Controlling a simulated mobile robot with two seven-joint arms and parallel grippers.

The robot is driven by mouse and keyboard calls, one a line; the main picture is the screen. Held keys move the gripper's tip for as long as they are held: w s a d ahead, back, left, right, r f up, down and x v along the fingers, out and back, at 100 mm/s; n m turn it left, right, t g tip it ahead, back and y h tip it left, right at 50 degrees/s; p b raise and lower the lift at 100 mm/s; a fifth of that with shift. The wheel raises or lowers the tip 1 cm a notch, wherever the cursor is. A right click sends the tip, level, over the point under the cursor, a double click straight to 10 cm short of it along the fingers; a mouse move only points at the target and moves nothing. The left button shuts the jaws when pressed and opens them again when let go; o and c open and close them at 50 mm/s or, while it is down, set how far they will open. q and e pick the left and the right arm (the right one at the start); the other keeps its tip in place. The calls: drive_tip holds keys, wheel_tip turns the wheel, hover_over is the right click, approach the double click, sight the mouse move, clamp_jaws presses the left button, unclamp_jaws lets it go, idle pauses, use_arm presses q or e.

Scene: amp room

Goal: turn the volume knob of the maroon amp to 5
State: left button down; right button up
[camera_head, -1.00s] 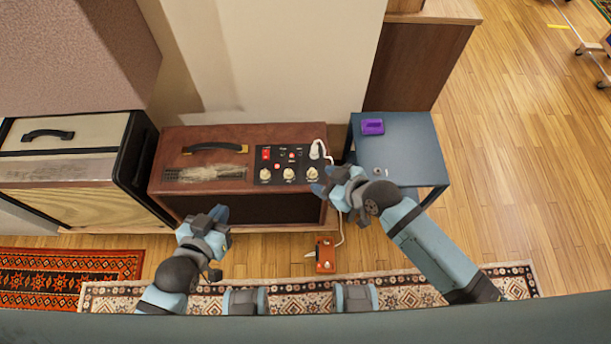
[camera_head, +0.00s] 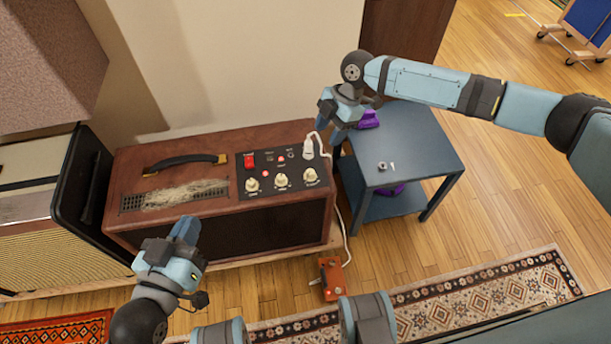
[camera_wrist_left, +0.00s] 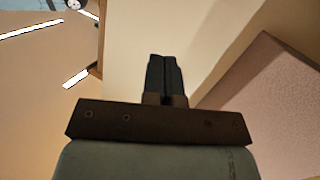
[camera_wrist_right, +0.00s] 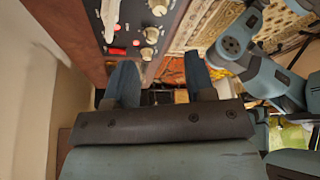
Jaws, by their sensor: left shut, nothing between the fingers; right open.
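The maroon amp (camera_head: 220,226) stands against the wall in the head view. Its dark control panel (camera_head: 265,189) carries a red switch (camera_head: 250,161), red lights and three cream knobs: left (camera_head: 252,185), middle (camera_head: 281,181) and right (camera_head: 311,175). The knob markings are too small to read. My right gripper (camera_head: 337,127) is open and empty, beside the amp's right end near the white plug (camera_head: 309,150). The panel and knobs (camera_wrist_right: 150,34) also show in the right wrist view, beyond the open fingers (camera_wrist_right: 160,82). My left gripper (camera_head: 186,231) is shut and empty in front of the amp's lower left.
A blue-grey side table (camera_head: 425,150) stands right of the amp, with a purple object (camera_head: 369,118) on top. An orange pedal (camera_head: 332,279) lies on the floor, joined by a white cable. Another amp (camera_head: 50,230) stands at the left.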

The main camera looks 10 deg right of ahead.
sight(311, 171)
drive_tip(key=b+x, duration=0.3)
drive_tip(key=x, duration=0.9)
drive_tip(key=shift+w+d+f+b, duration=0.1)
drive_tip(key=shift+f+b, duration=0.1)
drive_tip(key=shift+b, duration=0.1)
drive_tip(key=shift+a+f, duration=0.25)
drive_tip(key=shift+f, duration=0.3)
use_arm(q)
wheel_tip(311, 171, up, 6)
drive_tip(key=d+t+h, duration=0.2)
drive_tip(key=shift+f+t, duration=0.15)
drive_tip(key=shift+t, duration=0.25)
drive_tip(key=shift+s+d, duration=0.1)
use_arm(e)
drive_tip(key=shift+c, duration=0.5)
